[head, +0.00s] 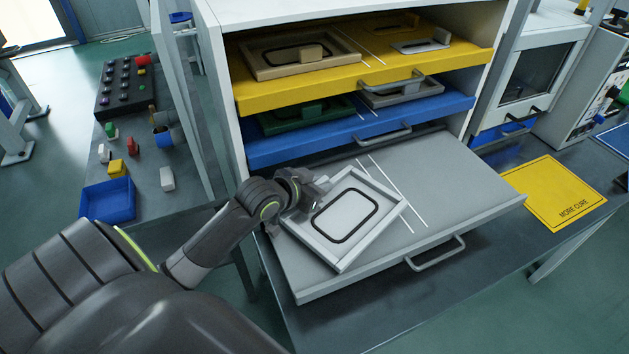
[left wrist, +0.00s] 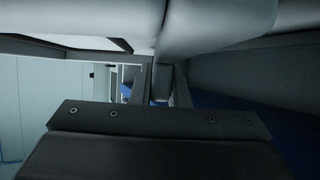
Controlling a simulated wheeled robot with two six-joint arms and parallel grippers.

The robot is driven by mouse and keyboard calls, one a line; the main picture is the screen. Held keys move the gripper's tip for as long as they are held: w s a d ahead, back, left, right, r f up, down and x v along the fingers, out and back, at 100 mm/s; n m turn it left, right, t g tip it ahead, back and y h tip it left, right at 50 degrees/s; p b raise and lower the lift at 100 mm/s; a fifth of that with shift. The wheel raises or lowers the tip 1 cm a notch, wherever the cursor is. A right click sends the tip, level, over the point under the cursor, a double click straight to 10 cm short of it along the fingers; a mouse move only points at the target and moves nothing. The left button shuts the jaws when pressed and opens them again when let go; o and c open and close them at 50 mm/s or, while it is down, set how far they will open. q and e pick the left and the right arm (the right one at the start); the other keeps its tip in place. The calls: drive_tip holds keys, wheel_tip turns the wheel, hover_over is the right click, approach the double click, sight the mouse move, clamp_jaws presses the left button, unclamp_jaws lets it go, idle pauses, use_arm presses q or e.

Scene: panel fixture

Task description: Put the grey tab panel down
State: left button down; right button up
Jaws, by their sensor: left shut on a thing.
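The grey tab panel (head: 343,216) is a light grey square frame with a black rounded ring on its face. It is over the left half of the pulled-out grey drawer (head: 455,180), turned at an angle to the drawer's edges. I cannot tell whether it touches the drawer. My left gripper (head: 314,190) is at the panel's upper left side and is shut on it; the tab is mostly hidden by the gripper. In the left wrist view the fingers (left wrist: 162,84) show below a pale grey surface. My right gripper is not in view.
Above are a blue drawer (head: 290,147) with a green and a grey panel, and a yellow drawer (head: 400,85) with a tan and a grey panel. Two white lines mark the grey drawer, whose right part is bare. A yellow mat (head: 560,185) lies right.

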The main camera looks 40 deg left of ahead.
use_arm(q)
drive_tip(key=w+a+f, duration=0.1)
drive_tip(key=a+f, duration=0.1)
drive_tip(key=a, duration=0.1)
drive_tip(key=shift+w+f, duration=0.15)
drive_tip(key=shift+w, duration=0.2)
drive_tip(key=shift+d, duration=0.15)
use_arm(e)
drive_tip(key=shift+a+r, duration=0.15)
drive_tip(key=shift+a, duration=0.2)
use_arm(q)
drive_tip(key=shift+f, duration=0.15)
drive_tip(key=c, duration=1.4)
unclamp_jaws()
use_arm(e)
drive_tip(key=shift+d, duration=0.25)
